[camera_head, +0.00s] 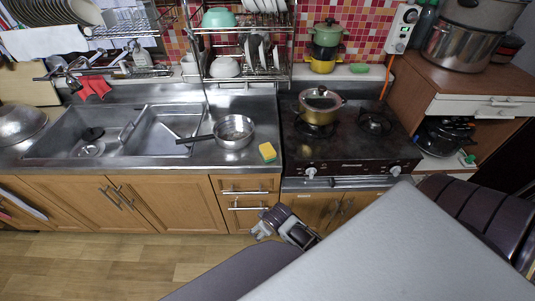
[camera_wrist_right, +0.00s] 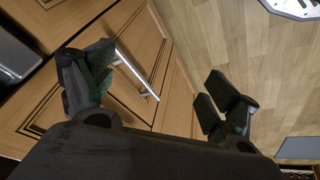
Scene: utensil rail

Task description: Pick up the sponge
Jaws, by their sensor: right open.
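The sponge (camera_head: 267,152), yellow with a green layer, lies on the steel counter near its front edge, between the pan and the stove. My right gripper (camera_head: 263,226) is in front of the cabinets, below the counter edge and apart from the sponge. In the right wrist view the same gripper (camera_wrist_right: 158,82) has its fingers wide apart with nothing between them. That view shows cabinet doors and floor, and the sponge is not in it. My left gripper is not in view.
A steel pan (camera_head: 233,131) stands left of the sponge, its handle over the sink (camera_head: 150,118). The stove (camera_head: 345,153) with a lidded pot (camera_head: 320,104) is to the right. Drawer handles (camera_head: 246,191) stick out below the counter.

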